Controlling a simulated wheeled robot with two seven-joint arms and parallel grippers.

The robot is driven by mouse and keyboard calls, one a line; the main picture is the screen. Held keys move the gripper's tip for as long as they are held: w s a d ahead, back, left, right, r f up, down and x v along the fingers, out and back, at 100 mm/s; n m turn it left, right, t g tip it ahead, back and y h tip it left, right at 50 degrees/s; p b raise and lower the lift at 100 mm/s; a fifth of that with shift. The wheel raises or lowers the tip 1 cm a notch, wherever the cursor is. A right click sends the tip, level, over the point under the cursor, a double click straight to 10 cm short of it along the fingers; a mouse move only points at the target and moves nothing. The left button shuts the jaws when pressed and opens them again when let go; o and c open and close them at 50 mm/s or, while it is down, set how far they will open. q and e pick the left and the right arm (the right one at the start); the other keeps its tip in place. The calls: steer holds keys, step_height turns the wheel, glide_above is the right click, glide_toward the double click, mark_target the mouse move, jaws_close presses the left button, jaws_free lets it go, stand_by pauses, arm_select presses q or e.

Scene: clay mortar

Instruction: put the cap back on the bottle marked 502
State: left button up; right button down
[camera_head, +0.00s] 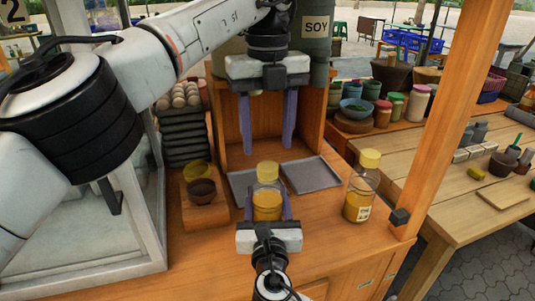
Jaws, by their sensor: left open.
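A clear bottle (267,205) with yellow contents stands upright on the wooden counter. A yellow cap (267,171) sits on its top; I cannot tell whether it is tight. My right gripper (267,198) comes from the front, its purple fingers on both sides of this bottle, shut on it. My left gripper (267,148) points down above the cap, its fingers wide apart and empty. A second bottle (358,205) with a yellow cap (370,158) and a pale label stands to the right. I cannot read a number on either bottle.
Two grey trays (311,175) lie behind the bottles. A wooden stand with a dark bowl (202,191) is at the left, near a glass-sided case (150,160). A wooden post (455,110) rises at the right. The front counter is clear.

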mark_target(268, 166)
arm_select(q)
steer(key=shift+f, duration=2.9)
steer(key=c, duration=1.1)
